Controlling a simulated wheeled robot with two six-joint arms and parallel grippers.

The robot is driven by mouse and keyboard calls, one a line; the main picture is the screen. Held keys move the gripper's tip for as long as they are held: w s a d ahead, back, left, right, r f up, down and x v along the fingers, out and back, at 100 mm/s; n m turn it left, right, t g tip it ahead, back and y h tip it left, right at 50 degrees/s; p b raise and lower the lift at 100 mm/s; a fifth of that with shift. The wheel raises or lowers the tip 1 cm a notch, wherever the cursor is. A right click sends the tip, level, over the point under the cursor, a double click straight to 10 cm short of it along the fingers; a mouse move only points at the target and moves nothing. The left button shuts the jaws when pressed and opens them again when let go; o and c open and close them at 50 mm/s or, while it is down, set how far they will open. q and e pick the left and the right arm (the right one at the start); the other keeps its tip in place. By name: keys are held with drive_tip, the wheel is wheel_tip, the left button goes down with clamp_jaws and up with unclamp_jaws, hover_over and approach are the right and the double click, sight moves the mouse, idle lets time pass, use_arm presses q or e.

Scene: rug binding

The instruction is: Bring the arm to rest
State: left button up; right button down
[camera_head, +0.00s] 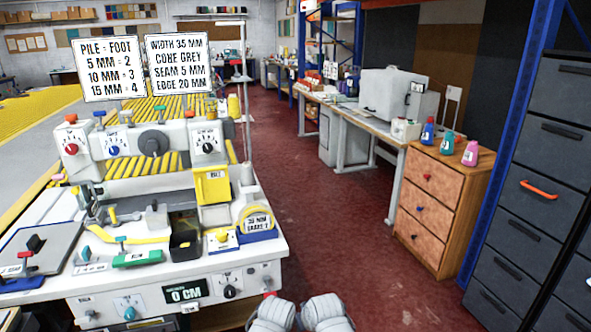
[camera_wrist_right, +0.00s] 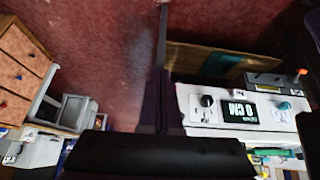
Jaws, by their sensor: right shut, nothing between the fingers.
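My right gripper (camera_wrist_right: 162,40) shows in the right wrist view as dark fingers closed together, with nothing between them. It is over the red floor in front of the binding machine, apart from everything. Two pale grey rounded parts of my arms show at the bottom edge of the head view; no fingers show there. My left gripper is in neither view. The white binding machine (camera_head: 185,270) stands at the left in the head view, and its display (camera_head: 187,291) reads 0 CM. The display also shows upside down in the right wrist view (camera_wrist_right: 243,113).
A wooden drawer cabinet (camera_head: 444,210) with several bottles on top stands at the right, beside dark grey drawers (camera_head: 537,180). A workbench (camera_head: 370,121) runs behind it. The red floor (camera_head: 330,200) between machine and cabinet is clear. Two sign boards (camera_head: 110,69) stand above the machine.

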use_arm(q)
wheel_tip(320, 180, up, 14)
drive_tip(key=p, duration=1.2)
use_arm(e)
drive_tip(key=s+d+r+g+h, duration=0.3)
drive_tip(key=s+r+g, duration=0.3)
drive_tip(key=s+r, duration=0.5)
drive_tip(key=shift+s+d, duration=0.3)
drive_tip(key=shift+s, duration=0.35)
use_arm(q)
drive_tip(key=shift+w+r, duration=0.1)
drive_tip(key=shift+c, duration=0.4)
